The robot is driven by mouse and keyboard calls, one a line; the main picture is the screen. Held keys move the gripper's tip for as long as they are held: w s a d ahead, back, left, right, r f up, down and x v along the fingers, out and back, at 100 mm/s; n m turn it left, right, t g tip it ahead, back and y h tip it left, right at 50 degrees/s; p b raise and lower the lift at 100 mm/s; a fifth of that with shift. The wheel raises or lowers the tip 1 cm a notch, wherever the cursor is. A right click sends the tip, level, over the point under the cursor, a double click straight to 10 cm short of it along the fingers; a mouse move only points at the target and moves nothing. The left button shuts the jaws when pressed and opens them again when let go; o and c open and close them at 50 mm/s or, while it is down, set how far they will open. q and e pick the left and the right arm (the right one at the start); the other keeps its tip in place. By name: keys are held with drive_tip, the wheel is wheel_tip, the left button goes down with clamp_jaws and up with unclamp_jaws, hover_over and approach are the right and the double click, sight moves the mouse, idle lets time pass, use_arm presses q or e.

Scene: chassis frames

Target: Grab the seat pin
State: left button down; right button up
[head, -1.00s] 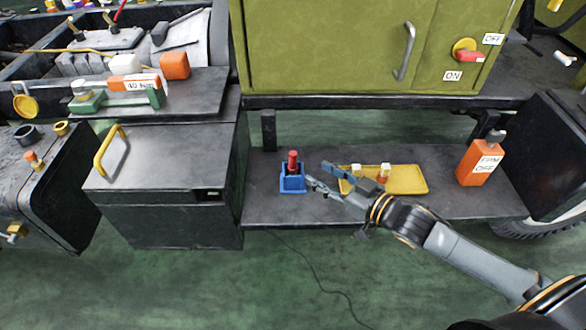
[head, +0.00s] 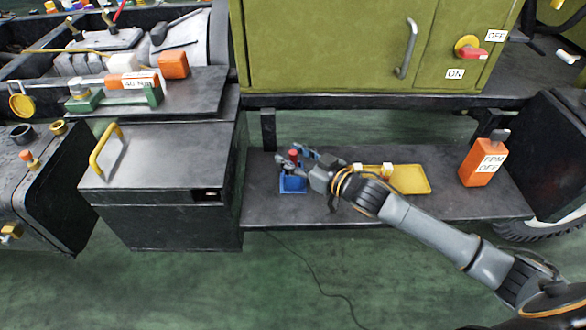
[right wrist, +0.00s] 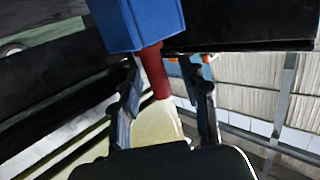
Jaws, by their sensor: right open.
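The seat pin (head: 293,155), a red upright pin, stands in a small blue holder (head: 293,185) on the low dark shelf. My right gripper (head: 295,161) is at the pin, with its fingers open on either side of it. In the right wrist view, the red pin (right wrist: 154,75) comes out of the blue holder (right wrist: 138,22) and lies between the two spread fingers (right wrist: 163,68). I cannot tell whether either finger touches it. My left gripper is not in view.
A yellow tray (head: 411,180) with small white-topped parts lies right of the holder, partly behind my right arm. An orange bottle (head: 482,163) stands at the shelf's right end. A green cabinet (head: 320,48) overhangs behind. A dark box (head: 160,180) is at left.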

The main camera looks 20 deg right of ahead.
clamp_jaws()
drive_tip(key=shift+r, duration=0.15)
